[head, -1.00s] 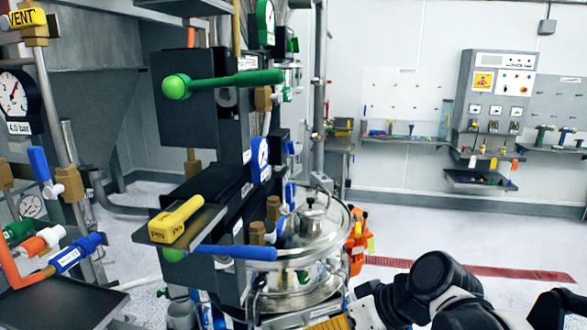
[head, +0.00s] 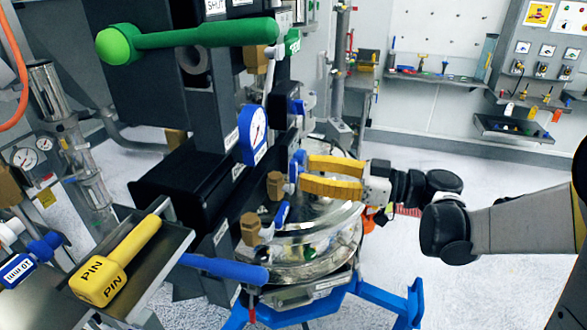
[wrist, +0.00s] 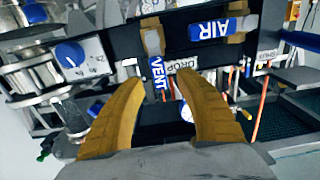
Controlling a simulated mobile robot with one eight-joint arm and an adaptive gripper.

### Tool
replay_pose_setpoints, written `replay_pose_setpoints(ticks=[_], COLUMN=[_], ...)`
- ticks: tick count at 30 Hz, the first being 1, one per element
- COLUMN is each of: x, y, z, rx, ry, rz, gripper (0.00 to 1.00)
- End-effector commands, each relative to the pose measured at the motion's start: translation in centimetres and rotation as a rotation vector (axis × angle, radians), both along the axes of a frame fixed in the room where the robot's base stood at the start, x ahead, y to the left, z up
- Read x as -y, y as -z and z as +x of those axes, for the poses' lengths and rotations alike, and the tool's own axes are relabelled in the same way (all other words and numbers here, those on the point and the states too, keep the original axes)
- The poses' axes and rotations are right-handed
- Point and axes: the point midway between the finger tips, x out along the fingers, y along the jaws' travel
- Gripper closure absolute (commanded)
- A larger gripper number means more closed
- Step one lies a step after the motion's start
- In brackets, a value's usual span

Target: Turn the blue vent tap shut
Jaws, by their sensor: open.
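The blue vent tap shows in the wrist view (wrist: 158,73) as a short blue handle marked VENT, on a pale fitting. It points toward the gap between the fingertips of my gripper (wrist: 155,85). In the head view, my gripper (head: 305,175) has its two yellow fingers spread, one above the other, and points left at a small blue handle (head: 296,163) that appears to be this tap. Nothing is held. Contact between fingers and tap cannot be made out. A blue handle marked AIR (wrist: 209,32) lies beside the vent tap.
A long green lever (head: 190,38) crosses above. A blue-rimmed gauge (head: 253,134) is left of my gripper. A yellow PIN piece (head: 115,262) lies on a tray, near a long blue lever (head: 225,268). A round steel lid (head: 310,250) is below. Open floor lies right.

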Motion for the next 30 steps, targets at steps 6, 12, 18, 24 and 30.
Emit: replay_pose_setpoints(ticks=[6,12,18,24,30], x=[-2.8,-3.4,-3.4,-3.4,-3.4], y=[0.0,0.0,0.0,0.0,0.0], z=[0.9,1.2,1.2,1.2,1.2], rx=[-0.001,-0.001,-0.001,-0.001,-0.001], ry=[-0.002,0.001,0.001,0.001,0.000], rz=[-0.001,-0.001,-0.001,-0.001,-0.001], gripper=[0.59,0.59,0.66,1.00,1.00])
